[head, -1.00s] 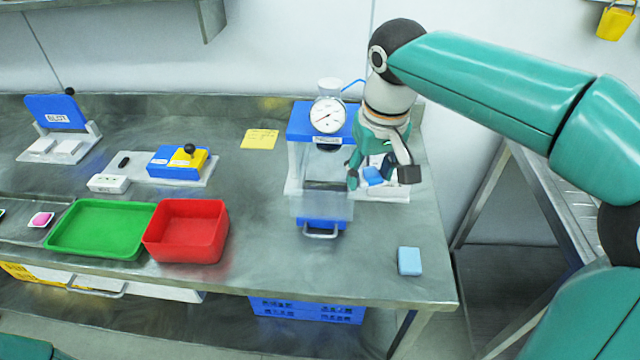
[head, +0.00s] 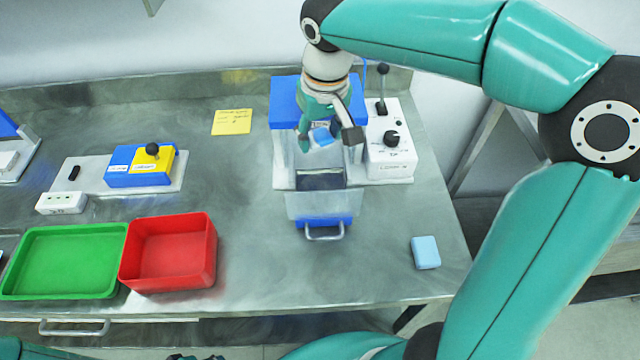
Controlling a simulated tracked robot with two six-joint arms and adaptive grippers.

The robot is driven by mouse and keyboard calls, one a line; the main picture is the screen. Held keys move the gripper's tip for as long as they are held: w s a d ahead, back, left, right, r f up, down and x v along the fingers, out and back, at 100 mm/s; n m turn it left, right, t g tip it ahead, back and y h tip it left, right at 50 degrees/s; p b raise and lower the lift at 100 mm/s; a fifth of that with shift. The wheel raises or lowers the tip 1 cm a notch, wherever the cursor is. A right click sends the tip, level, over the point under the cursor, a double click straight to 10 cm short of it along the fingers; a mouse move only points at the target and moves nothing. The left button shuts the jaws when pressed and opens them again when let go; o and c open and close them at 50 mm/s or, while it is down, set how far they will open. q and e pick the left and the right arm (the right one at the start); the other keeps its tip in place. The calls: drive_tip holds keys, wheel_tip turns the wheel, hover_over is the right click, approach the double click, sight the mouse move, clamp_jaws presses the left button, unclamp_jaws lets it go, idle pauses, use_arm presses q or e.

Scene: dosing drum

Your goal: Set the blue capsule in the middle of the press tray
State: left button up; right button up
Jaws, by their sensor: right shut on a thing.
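My right gripper (head: 327,138) is shut on the blue capsule (head: 321,137), whose blue surface shows between the fingers. It holds the capsule in front of the press's blue top (head: 285,105), over the rear of the press opening. The press tray (head: 320,181) is a dark, empty-looking surface below the gripper, behind a clear front guard (head: 325,206) with a blue base and a metal handle. The gripper and its wrist hide the gauge and the middle of the press.
A white control box (head: 391,165) with a knob and lever stands right of the press. A light blue block (head: 425,252) lies at front right. A red bin (head: 168,282), a green tray (head: 62,290) and a blue-yellow device (head: 140,180) are left. The bench between is clear.

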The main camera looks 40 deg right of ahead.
sight(322, 186)
wheel_tip(322, 186, down, 15)
drive_tip(key=shift+s+d+f, duration=0.15)
drive_tip(key=shift+f, duration=0.1)
idle(0.3)
drive_tip(key=o, duration=0.9)
drive_tip(key=r, duration=0.4)
drive_tip(key=s+r, duration=0.1)
drive_tip(key=r, duration=0.7)
drive_tip(key=shift+s+a, duration=0.25)
drive_tip(key=shift+s, duration=0.15)
